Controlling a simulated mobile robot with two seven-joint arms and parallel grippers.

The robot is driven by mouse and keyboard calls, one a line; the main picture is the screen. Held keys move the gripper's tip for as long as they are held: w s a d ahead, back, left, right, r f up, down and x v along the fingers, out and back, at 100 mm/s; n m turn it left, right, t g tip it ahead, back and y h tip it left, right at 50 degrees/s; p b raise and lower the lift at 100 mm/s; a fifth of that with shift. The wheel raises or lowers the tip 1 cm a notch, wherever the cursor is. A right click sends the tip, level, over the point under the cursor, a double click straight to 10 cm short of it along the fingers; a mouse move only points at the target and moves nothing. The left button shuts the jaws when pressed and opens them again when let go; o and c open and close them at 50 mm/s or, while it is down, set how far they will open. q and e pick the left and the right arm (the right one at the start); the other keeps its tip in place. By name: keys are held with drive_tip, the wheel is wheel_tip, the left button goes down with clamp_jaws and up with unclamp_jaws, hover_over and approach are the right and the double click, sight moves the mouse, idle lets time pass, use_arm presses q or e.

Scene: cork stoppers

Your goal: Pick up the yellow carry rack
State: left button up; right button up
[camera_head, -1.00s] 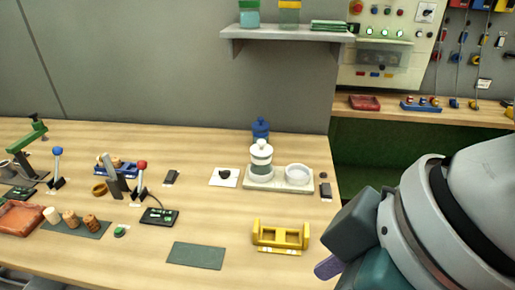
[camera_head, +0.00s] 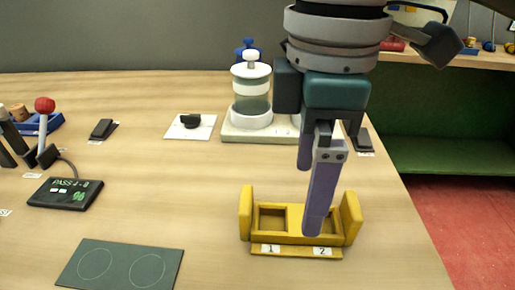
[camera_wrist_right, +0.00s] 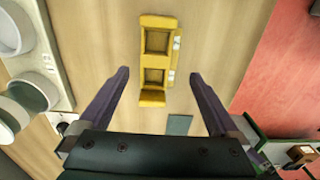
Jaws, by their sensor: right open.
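The yellow carry rack (camera_head: 262,238) stands on the wooden table near its right edge, with two square compartments, raised end walls and a front strip labelled 1 and 2. Both compartments look empty in the right wrist view, where the rack (camera_wrist_right: 157,55) lies ahead of the fingers. My right gripper (camera_head: 312,200) is open and empty, pointing down. In the head view its purple fingers hide part of the rack's right compartment. In the right wrist view the gripper (camera_wrist_right: 158,85) has its fingers wide apart, and no contact with the rack shows. My left gripper is not in view.
A jar (camera_head: 251,92) stands on a pale base (camera_head: 230,131) behind the rack. A dark green mat (camera_head: 120,266) with two circles lies front left, and a small display (camera_head: 65,193) sits farther left. The table's right edge is close, with red floor (camera_head: 440,230) beyond.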

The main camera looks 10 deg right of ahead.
sight(301, 219)
wheel_tip(301, 219, down, 2)
drive_tip(key=f, duration=0.1)
drive_tip(key=f+b, duration=0.1)
drive_tip(key=f, duration=0.3)
drive_tip(key=shift+w+d, duration=0.15)
drive_tip(key=shift+w, duration=0.15)
drive_tip(key=shift+c, duration=0.3)
clamp_jaws()
